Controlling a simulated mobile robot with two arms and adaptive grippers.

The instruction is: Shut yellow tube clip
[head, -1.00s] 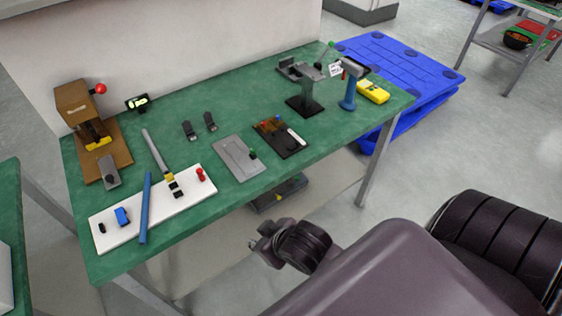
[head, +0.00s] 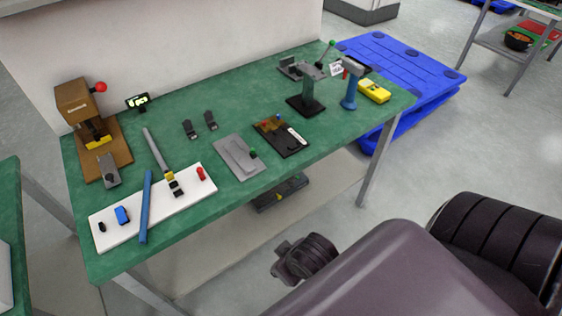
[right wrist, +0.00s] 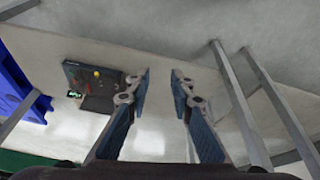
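On the white board (head: 130,232), a yellow and black clip (head: 171,179) sits at the lower end of a grey tube (head: 154,150). It is too small to tell whether the clip is open or shut. A blue tube (head: 146,205) lies across the board to its left. In the head view only part of my right arm's end shows, in front of the table and well right of the clip. My left gripper is not in view.
The green table (head: 200,93) also carries a brown press (head: 83,105), a grey plate (head: 239,158), a black tray (head: 281,136) and a blue-handled tool (head: 349,90). A dark device (head: 281,193) lies below the table; it shows in the right wrist view (right wrist: 92,85). Floor in front is clear.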

